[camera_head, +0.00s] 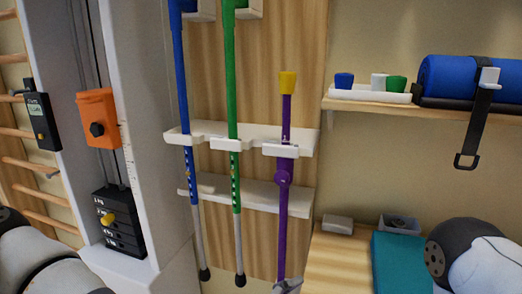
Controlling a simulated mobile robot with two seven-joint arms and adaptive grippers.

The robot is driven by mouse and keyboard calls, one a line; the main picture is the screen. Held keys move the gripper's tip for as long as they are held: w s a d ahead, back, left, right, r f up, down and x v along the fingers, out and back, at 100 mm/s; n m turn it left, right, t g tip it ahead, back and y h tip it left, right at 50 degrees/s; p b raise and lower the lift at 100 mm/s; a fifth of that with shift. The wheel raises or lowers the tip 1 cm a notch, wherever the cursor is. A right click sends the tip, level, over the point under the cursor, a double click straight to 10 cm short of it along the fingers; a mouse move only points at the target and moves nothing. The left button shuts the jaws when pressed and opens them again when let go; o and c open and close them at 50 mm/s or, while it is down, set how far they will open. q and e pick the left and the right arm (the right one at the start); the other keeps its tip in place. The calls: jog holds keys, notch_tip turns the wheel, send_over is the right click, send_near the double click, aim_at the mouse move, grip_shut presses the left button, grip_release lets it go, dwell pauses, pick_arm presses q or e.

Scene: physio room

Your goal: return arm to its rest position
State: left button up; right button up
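My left arm (45,265) shows as white and dark rounded links at the lower left edge. My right arm (470,262) shows as a white link with a dark round joint at the lower right edge, in front of a teal mat.
A blue crutch (180,90), a green crutch (231,90) and a purple cane (286,205) with a yellow top hang upright in a white wall rack (205,135). A weight machine (155,130) stands left. A shelf (430,109) carries small cups and a blue roll (460,78). A teal mat (400,262) lies on a wooden bench (340,260).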

pick_arm(q)
jog(key=s+a+f+m+g+y, duration=0.1)
jog(key=s+a+f+m+g, duration=0.35)
jog(key=s+f, duration=0.4)
jog(key=s+a+f+m+g+y, duration=0.1)
jog(key=s+a+f+m+g, duration=0.2)
jog(key=s+f+m, duration=0.55)
jog(key=s+a+f+m+g+y, duration=0.1)
jog(key=s+a+f+m+y, duration=0.1)
jog(key=a, duration=0.5)
jog(key=s+a+f+m+g+y, duration=0.2)
jog(key=s+a+f, duration=0.2)
jog(key=s+a, duration=0.2)
jog(key=s+a+f+m+g+y, duration=0.2)
jog(key=s+a+f, duration=0.1)
jog(key=a, duration=0.5)
jog(key=shift+s+a+m, duration=0.15)
jog(key=shift+s+m, duration=0.25)
jog(key=shift+s, duration=0.1)
